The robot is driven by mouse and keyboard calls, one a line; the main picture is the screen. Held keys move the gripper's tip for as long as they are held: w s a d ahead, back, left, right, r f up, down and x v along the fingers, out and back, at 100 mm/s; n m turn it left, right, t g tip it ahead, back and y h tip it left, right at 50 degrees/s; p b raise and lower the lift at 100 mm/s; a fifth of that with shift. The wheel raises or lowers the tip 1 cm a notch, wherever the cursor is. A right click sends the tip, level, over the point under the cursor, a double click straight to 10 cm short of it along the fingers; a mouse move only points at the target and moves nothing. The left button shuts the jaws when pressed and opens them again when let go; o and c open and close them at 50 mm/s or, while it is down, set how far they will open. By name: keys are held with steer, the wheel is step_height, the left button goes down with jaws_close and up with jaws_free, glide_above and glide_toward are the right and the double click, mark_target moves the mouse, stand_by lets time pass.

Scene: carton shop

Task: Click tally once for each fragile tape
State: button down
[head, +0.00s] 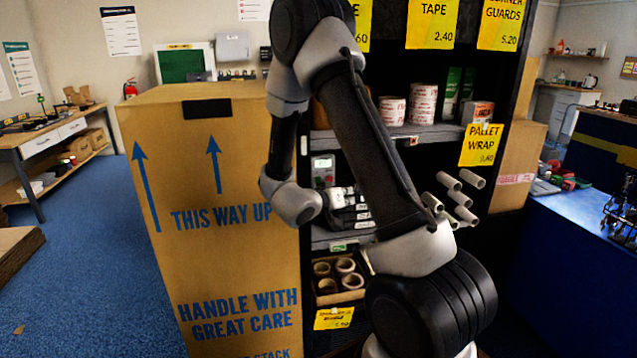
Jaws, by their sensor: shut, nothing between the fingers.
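White tape rolls with red print (392,111) stand in a stack on the upper shelf, and a second similar stack (423,104) is beside it. These look like the fragile tape, but their print is too small to read. A small grey device with a dark display and a green part (323,171), likely the tally, stands on the middle shelf. My gripper (354,208) is shut and empty in the middle shelf bay, just right of and below the device. My arm partly hides the gripper and its fingertips, so I cannot tell whether it touches anything.
A tall carton (220,260) stands directly left of the shelf. Brown tape rolls sit in a box (340,296) on the lower shelf. Pale tubes (462,198) stick out at the right. A blue-sided counter (575,240) stands at far right; open floor is at left.

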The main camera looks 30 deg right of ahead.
steer(key=s+d+f+m+g+y, duration=0.2)
steer(key=s+d+f+m+g, duration=0.4)
steer(key=s+d, duration=0.75)
steer(key=s+a+f+m+t+y, duration=0.1)
steer(key=s+a+f+m+y, duration=0.1)
steer(key=f+y, duration=0.3)
steer(key=s+a+f+m+y, duration=0.1)
steer(key=a+f+y, duration=0.15)
steer(key=f, duration=0.45)
steer(key=w+a+r+m+t+y, duration=0.3)
steer(key=w+a+r+t+y, duration=0.3)
steer(key=w+a+t+y, duration=0.35)
steer(key=w+a+r+t+y, duration=0.1)
steer(key=w+a+r+t, duration=0.1)
steer(key=r, duration=0.5)
steer(key=w+a+r+t+y, duration=0.2)
steer(key=w+a+r, duration=0.1)
steer(key=r, duration=0.4)
steer(key=shift+w+a+r, duration=0.15)
steer(key=shift+w+a, duration=0.05)
steer(key=shift+a, duration=0.6)
steer(key=shift+t, duration=0.25)
